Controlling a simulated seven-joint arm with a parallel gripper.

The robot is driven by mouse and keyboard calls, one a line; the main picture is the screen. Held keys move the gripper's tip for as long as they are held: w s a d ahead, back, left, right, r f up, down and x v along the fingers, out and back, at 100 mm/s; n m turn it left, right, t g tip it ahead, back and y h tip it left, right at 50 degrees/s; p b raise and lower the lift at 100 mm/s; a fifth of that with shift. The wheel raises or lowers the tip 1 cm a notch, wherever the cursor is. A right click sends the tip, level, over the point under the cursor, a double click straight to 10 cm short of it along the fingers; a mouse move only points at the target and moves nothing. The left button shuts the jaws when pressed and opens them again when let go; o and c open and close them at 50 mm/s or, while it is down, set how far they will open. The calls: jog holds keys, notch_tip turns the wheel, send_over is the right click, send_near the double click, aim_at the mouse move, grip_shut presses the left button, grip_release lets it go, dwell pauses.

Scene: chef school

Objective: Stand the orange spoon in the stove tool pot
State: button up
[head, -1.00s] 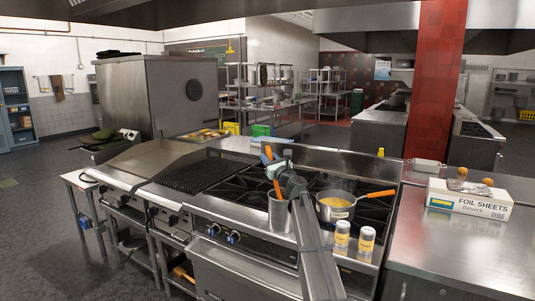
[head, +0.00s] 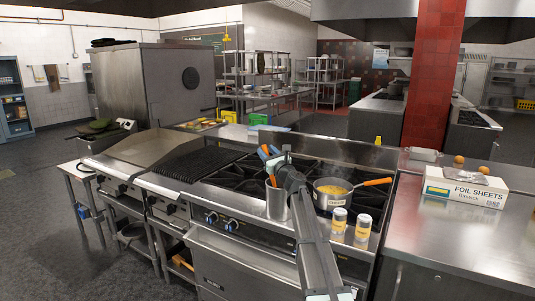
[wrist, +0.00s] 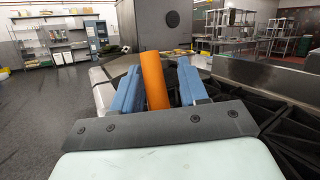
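The orange spoon (head: 272,181) stands tilted in the steel tool pot (head: 277,205) on the stove's front, its lower part hidden inside the pot. My gripper (head: 269,151) is above the pot, with its blue fingers spread apart. In the wrist view, the spoon's orange handle (wrist: 154,80) shows between the two fingers of my gripper (wrist: 157,82). A narrow gap shows on the handle's right side; contact on the left is hard to tell. My gripper is open around the handle.
A pan of yellow food (head: 333,196) with an orange handle sits right of the pot. Two small shakers (head: 338,221) stand before it on the stove front. A foil sheets box (head: 464,188) lies on the right counter. The griddle (head: 150,147) at left is clear.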

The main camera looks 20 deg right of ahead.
jog(key=shift+o, duration=1.3)
